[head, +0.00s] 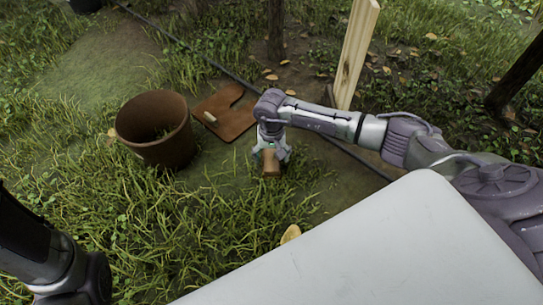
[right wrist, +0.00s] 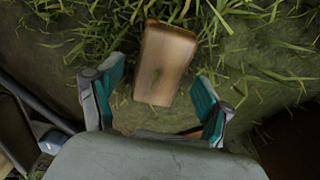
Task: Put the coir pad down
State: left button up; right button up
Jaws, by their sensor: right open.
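A flat brown pad (head: 232,122) with a slot cut into it lies on the ground right of the pot; it looks like the coir pad. A small pale piece (head: 210,117) lies on it. My right gripper (head: 270,156) points down over a brown block (head: 271,166), to the right of and nearer than the pad. In the right wrist view the teal-lined fingers (right wrist: 159,74) are spread apart, with gaps to the block (right wrist: 165,62), which lies between and beyond their tips on the ground. My left gripper is out of sight; only part of that dark arm shows at lower left.
A brown pot (head: 154,150) stands left of the pad. A wooden stake (head: 354,55) and dark trunks (head: 276,30) rise behind and to the right. A black hose (head: 190,45) crosses the ground. Grass surrounds the bare soil, with fallen leaves about.

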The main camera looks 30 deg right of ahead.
aim_at(271, 160)
notch_tip(271, 160, up, 10)
jog(key=p, duration=0.6)
jog(key=shift+r+p, duration=0.25)
jog(key=shift+p, duration=0.1)
jog(key=shift+a, duration=0.1)
